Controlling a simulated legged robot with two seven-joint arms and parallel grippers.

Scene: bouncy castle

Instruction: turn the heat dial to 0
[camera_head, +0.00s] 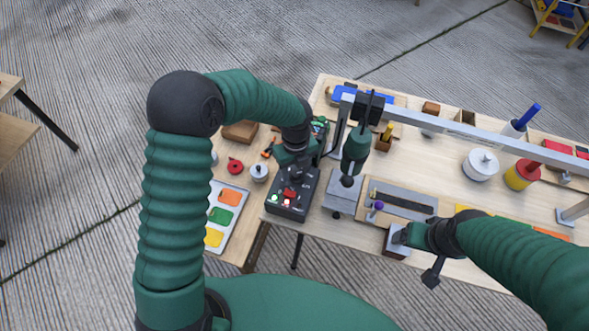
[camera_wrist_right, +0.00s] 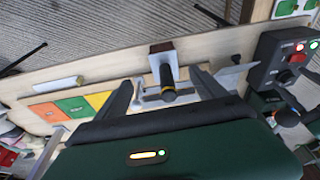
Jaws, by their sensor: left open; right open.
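The heat dial seems to be on a dark control box (camera_head: 291,207) with red and green lights, on the left part of the bench. The dial's setting cannot be read. My left gripper (camera_head: 291,181) is open, pointing down above the far part of this box; it hides part of the panel, and contact cannot be told. In the right wrist view the box (camera_wrist_right: 265,66) is at the right edge, with a dark round knob (camera_wrist_right: 283,77).
A grey rail (camera_head: 450,128) spans above the bench, with a hanging green tool (camera_head: 356,150) right of the box. A tray of coloured squares (camera_head: 226,222) lies left of the box. A white pot (camera_head: 480,164) and red-yellow container (camera_head: 521,175) stand at right.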

